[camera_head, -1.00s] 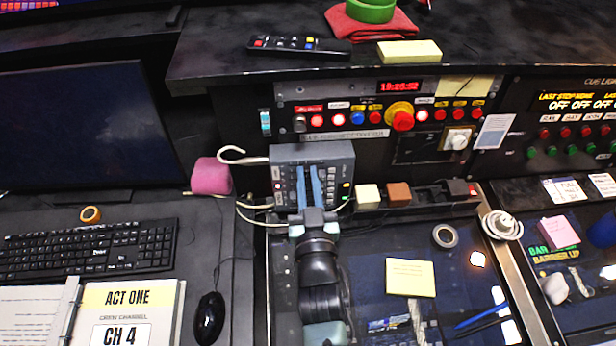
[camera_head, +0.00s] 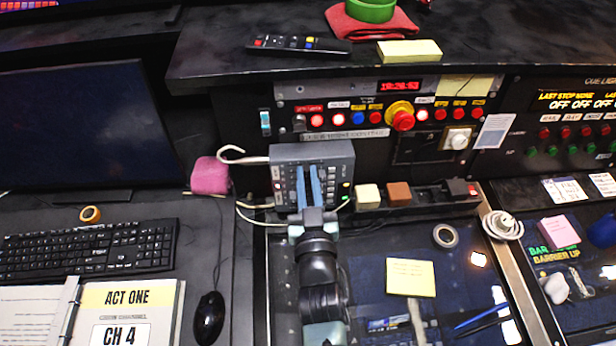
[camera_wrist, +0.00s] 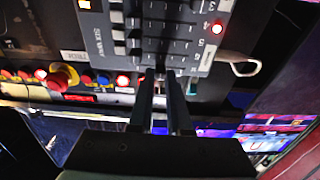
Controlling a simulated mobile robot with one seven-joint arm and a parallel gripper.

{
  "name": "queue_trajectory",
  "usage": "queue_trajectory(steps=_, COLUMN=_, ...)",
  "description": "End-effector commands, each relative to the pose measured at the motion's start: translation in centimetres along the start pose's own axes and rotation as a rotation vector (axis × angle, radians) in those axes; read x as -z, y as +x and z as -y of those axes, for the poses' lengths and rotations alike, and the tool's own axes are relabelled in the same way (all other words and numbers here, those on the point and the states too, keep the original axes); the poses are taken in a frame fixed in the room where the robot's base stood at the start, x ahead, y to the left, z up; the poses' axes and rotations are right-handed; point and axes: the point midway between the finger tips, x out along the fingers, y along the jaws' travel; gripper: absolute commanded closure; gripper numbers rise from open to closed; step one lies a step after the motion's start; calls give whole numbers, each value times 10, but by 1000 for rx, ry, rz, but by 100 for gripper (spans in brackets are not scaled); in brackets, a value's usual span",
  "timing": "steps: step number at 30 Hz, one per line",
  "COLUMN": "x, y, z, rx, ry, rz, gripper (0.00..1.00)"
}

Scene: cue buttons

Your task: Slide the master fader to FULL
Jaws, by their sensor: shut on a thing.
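The small grey fader box (camera_head: 312,160) stands against the front of the console in the head view. Its face has fader slots and small buttons. In the wrist view the box (camera_wrist: 160,35) fills the upper middle, upside down. My gripper (camera_head: 308,186) reaches up to the box face from below. Its two fingers (camera_wrist: 160,78) are close together with their tips at the panel, shut on a small dark fader cap. The cap itself is mostly hidden between the fingertips, so its exact place along its slot cannot be told.
A row of lit buttons with a yellow-ringed red button (camera_head: 402,120) lies above right of the box. White cables loop around the box. Cream and brown blocks (camera_head: 399,193) sit close on the right.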

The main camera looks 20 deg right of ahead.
Motion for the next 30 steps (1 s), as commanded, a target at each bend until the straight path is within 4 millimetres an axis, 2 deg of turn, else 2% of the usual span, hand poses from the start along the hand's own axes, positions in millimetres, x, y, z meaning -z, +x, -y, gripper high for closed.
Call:
queue_trajectory(steps=6, x=-9, y=2, z=11, rx=-2, ry=0, rz=-1, gripper=100)
queue_trajectory(steps=15, x=-5, y=1, z=28, rx=-3, ry=-1, rz=-1, gripper=100)
queue_trajectory(steps=29, x=0, y=0, z=35, rx=2, ry=0, rz=0, gripper=100)
queue_trajectory(steps=30, x=0, y=0, z=35, rx=3, ry=1, rz=0, gripper=78)
